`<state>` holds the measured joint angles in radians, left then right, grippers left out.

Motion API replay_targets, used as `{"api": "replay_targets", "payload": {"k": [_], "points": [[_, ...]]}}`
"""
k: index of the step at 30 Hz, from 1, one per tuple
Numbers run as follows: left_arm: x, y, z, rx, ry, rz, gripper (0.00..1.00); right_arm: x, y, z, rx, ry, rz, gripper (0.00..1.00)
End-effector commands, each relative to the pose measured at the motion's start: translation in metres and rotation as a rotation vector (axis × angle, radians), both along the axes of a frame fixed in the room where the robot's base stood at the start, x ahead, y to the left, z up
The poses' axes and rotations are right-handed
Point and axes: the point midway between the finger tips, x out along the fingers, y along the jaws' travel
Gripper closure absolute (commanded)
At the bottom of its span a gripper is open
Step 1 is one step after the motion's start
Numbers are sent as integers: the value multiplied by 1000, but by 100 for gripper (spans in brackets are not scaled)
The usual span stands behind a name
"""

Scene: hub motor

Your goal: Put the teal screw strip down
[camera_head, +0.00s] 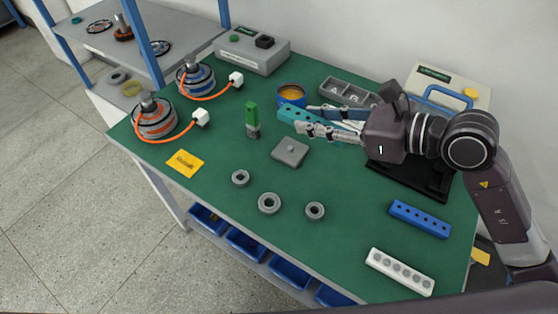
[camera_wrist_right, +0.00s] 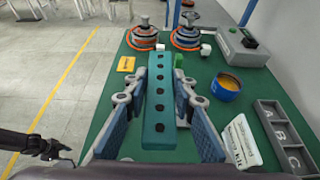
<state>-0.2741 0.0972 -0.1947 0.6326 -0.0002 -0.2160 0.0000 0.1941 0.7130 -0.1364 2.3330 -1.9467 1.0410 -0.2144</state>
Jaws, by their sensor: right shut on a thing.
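The teal screw strip (camera_head: 292,115) is a long bar with a row of dark holes. My right gripper (camera_head: 308,118) is shut on it, with one finger on each side. In the right wrist view the strip (camera_wrist_right: 160,105) runs lengthwise between the fingers of the right gripper (camera_wrist_right: 160,88), its far end pointing away over the table. It looks held above the green tabletop (camera_head: 330,190); the height is hard to judge. A dark gripper, seemingly my left one (camera_wrist_right: 48,148), shows at the lower left of the right wrist view, away from the strip; its jaws are unclear.
A yellow-filled blue bowl (camera_head: 291,94) and a grey lettered bin (camera_head: 345,92) stand near the strip. Blue (camera_head: 420,218) and white strips (camera_head: 400,271) lie at right. The front middle has several rings.

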Motion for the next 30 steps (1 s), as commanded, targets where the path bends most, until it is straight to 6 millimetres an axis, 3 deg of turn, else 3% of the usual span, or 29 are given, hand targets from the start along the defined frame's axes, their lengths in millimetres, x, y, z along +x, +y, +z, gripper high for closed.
{"api": "replay_targets", "payload": {"k": [3, 9, 14, 18, 23, 30], "points": [[-28, -8, -4, -8, 41, 1, 60, -1, 2, -21, 2, 9, 0, 100], [-50, -22, -5, -23, 69, -1, 60, -1, 1, -74, 3, 11, -2, 100], [-46, -22, -7, -23, 63, -2, 60, -1, 1, -116, 3, 9, -3, 100], [-31, -18, -8, -19, 43, -2, 60, -1, 1, -143, 3, 5, -2, 100], [-18, -14, -8, -16, 23, 1, 60, 0, 1, -155, 1, 1, -1, 100], [-25, -13, -13, -14, 34, 2, 60, 0, 1, -190, 2, 4, -2, 100]]}}
